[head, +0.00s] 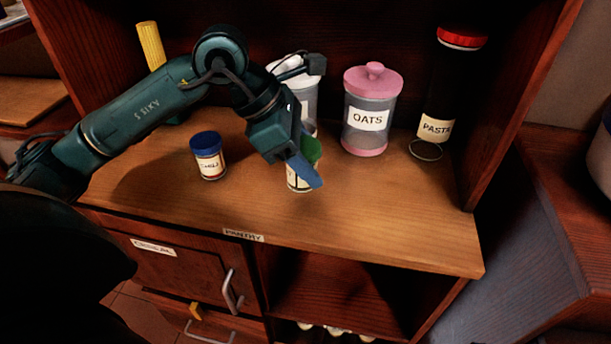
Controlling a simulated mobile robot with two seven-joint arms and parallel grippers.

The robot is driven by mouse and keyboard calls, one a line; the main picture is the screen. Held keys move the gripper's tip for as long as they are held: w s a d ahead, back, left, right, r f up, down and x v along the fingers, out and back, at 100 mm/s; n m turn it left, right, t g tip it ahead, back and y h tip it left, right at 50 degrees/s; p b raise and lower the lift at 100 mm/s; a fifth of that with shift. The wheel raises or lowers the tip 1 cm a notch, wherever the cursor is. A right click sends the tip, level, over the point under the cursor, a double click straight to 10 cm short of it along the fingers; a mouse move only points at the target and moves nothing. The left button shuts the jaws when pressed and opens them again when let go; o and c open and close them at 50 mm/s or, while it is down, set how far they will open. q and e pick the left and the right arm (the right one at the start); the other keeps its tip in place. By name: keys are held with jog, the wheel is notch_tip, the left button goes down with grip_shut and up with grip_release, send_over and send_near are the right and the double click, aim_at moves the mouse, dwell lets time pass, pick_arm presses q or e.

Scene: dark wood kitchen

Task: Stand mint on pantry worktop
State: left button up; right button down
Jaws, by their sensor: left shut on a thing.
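A small jar with a green lid (312,149) and a pale label is in the middle of the head view, over the pantry worktop (390,215). Its label is mostly covered by a blue finger, so I cannot read the name mint on it. My left gripper (304,172) is shut on this jar, coming down from above and behind. The jar looks about upright, with its base at or very near the wood; I cannot tell whether it touches. My right gripper is not in view.
A blue-lidded jar (208,157) stands to the left. Behind are a white-lidded canister (306,93), a pink-lidded oats jar (367,118), a tall red-lidded pasta jar (437,127) and a yellow cylinder (151,45). The worktop's front right is clear.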

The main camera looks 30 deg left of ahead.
pick_arm(q)
notch_tip(320, 180, down, 4)
jog(key=shift+r+b, duration=0.1)
jog(key=shift+b, duration=0.2)
jog(key=o, duration=1.1)
jog(key=shift+o, duration=0.2)
